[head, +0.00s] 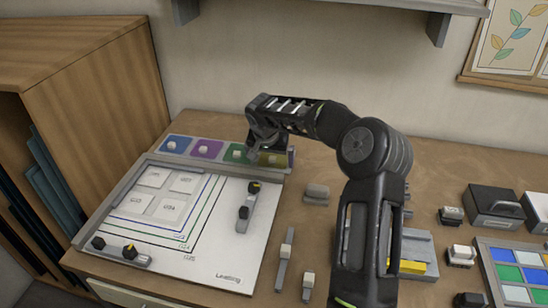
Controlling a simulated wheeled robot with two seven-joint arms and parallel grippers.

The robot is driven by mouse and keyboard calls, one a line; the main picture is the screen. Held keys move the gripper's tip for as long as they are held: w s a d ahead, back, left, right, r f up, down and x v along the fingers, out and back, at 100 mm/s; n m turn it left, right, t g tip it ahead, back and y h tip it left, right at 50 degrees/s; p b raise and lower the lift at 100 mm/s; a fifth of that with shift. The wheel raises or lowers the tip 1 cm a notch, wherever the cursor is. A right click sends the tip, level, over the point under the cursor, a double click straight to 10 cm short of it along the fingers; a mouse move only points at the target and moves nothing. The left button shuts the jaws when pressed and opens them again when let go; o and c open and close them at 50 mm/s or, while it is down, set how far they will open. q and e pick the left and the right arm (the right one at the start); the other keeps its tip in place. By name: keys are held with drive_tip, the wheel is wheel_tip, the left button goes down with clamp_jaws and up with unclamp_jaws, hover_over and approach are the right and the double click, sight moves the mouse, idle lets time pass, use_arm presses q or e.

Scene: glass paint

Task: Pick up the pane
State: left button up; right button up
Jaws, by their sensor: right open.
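Blue (169,142), purple (198,157), green (231,160) and yellow (280,163) square pieces with pale knobs stand in a row along the back of the white levelling board (205,259). I cannot tell for certain which thing is the pane. My right gripper (262,153) is open, pointing down over the yellow piece at the row's right end. It and its wrist partly hide the green and yellow pieces. I cannot tell whether it touches them. My left gripper is out of view.
Pale squares (168,208) lie inside lines on the board. Black-knobbed clamps (247,206) sit on it. A wooden cabinet (100,105) stands left. A coloured tile palette (508,273) and dark box (494,205) are at right. My right arm crosses the middle, hiding a grey fixture (418,250).

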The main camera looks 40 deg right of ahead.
idle(0.4)
drive_tip(key=c, duration=1.3)
